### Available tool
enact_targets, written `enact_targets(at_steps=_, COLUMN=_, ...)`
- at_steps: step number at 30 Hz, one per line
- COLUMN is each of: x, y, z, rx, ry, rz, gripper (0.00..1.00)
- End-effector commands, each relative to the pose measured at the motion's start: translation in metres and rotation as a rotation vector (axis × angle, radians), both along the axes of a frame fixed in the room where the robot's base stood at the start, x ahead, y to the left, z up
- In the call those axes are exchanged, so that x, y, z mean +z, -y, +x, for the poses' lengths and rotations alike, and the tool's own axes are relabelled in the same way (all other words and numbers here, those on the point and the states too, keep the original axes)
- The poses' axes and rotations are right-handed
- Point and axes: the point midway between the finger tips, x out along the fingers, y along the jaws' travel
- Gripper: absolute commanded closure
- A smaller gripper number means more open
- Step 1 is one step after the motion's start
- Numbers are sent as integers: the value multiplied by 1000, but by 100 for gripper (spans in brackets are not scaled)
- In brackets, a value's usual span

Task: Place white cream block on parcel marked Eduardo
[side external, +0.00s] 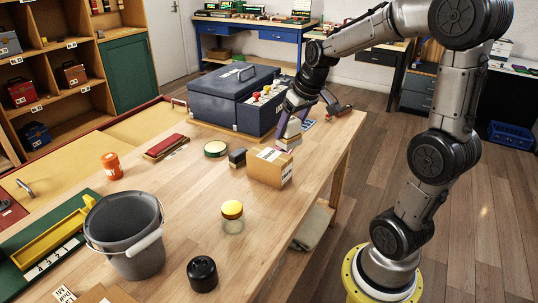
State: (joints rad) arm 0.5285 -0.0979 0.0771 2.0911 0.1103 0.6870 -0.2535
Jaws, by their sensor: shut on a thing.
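My gripper (287,140) is pointed down at the far right part of the workbench, shut on a small white cream block (293,130). The fingers partly hide the block. The block is just behind and above the back right edge of a brown cardboard parcel (269,168); I cannot tell whether they touch. The parcel has white labels on its top and side, too small to read. Another flat brown parcel (108,294) is cut off at the bottom left edge, with a white lettered label beside it. I cannot tell which is marked Eduardo.
A grey bucket (125,235) and black jar (202,273) stand in front.

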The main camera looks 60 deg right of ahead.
Motion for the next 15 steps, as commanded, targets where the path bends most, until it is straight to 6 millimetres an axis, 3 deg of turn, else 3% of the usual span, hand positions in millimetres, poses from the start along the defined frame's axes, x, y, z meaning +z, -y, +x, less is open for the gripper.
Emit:
enact_targets(at_steps=3, x=14, y=8, z=-11, rx=-35, ry=3, rz=-2, gripper=91)
enact_targets(at_steps=6, x=15, y=15, z=-8, rx=-47, ry=-1, rz=0, gripper=91)
enact_targets(at_steps=15, x=-13, y=44, z=43, rx=-46, ry=-4, rz=2, gripper=91)
